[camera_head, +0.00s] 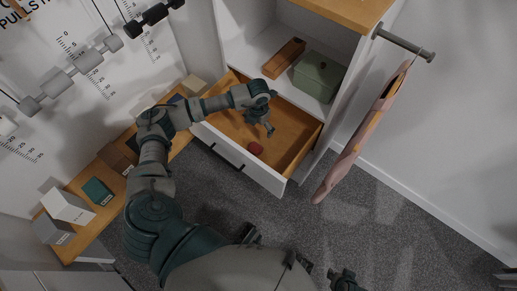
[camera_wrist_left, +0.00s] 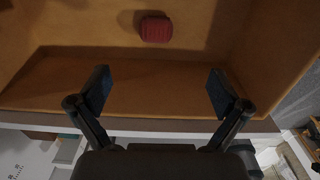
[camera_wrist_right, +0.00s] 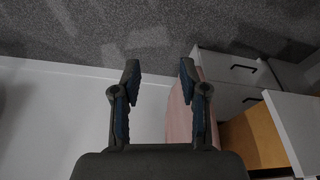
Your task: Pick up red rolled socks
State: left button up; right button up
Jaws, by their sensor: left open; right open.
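The red rolled socks (camera_head: 255,148) lie on the wooden floor of the open drawer (camera_head: 297,163), near its front panel. They also show in the left wrist view (camera_wrist_left: 155,29), beyond the fingertips and roughly between them. My left gripper (camera_head: 268,128) is over the drawer, open and empty, apart from the socks. Its two fingers show wide apart in the left wrist view (camera_wrist_left: 158,92). My right gripper (camera_wrist_right: 160,75) is open and empty in its wrist view, facing grey carpet and a white skirting.
A green box (camera_head: 317,77) and a brown wooden box (camera_head: 284,58) stand on the shelf above the drawer. A pink towel-like thing (camera_head: 358,140) hangs from a rail to the right. A wooden bench (camera_head: 92,222) with small boxes runs along the left wall. Grey carpet lies clear at the right.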

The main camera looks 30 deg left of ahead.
pick_arm(q)
jog(key=b, duration=0.2)
send_over(258, 145)
jog(key=a, duration=0.1)
notch_tip(258, 145, down, 8)
jog(key=shift+f, duration=0.15)
jog(key=f, duration=0.3)
jog(key=shift+d, duration=0.3)
jog(key=shift+d+f, duration=0.25)
jog(key=shift+f, duration=0.1)
jog(key=shift+w+f+b, duration=0.1)
jog(key=shift+f+b, duration=0.25)
jog(key=shift+b, duration=0.05)
jog(key=f, duration=0.1)
jog(key=f+b, duration=0.1)
jog(key=f, duration=0.2)
jog(key=shift+w+a+f, duration=0.3)
jog(key=shift+a, duration=0.1)
jog(key=shift+a+f, duration=0.1)
pick_arm(e)
jog(key=w+a+r+t+y, duration=0.1)
jog(key=w+a+r+t, duration=0.1)
jog(key=w, duration=0.5)
jog(key=w+a+r+t+y, duration=0.1)
jog(key=w+a+r+t, duration=0.2)
jog(key=w+t, duration=0.3)
jog(key=shift+w+a+t, duration=0.4)
jog(key=shift+t, duration=0.1)
